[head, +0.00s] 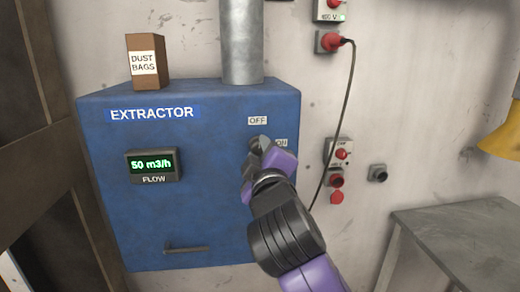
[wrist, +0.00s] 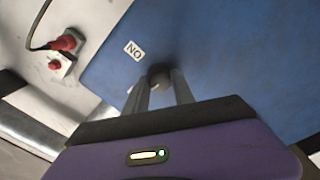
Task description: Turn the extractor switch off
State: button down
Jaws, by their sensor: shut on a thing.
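The blue extractor cabinet (head: 215,215) is on the wall, with its OFF label (head: 257,120) above and its ON label (head: 281,142) to the right of the switch. The switch knob (wrist: 159,74) shows in the wrist view between my fingers, below and right of the ON label (wrist: 134,50). My gripper (wrist: 162,88) is shut on the knob. In the head view my gripper (head: 258,150) covers most of the switch, so its pointer direction is hidden. The flow display (head: 152,164) reads 50 m3/h.
A dust bags box (head: 147,62) and a grey duct (head: 242,45) are on top of the cabinet. Red plugs and a hanging cable (head: 350,100) are on the wall to the right. A grey table (head: 460,225) stands at the lower right.

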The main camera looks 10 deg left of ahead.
jog(key=shift+n, duration=0.6)
jog(key=c, duration=1.1)
grip_release()
jog(key=shift+o, duration=0.2)
jog(key=b+v, duration=0.1)
jog(key=v, duration=0.7)
jog(key=shift+b, duration=0.4)
jog(key=shift+a, duration=0.1)
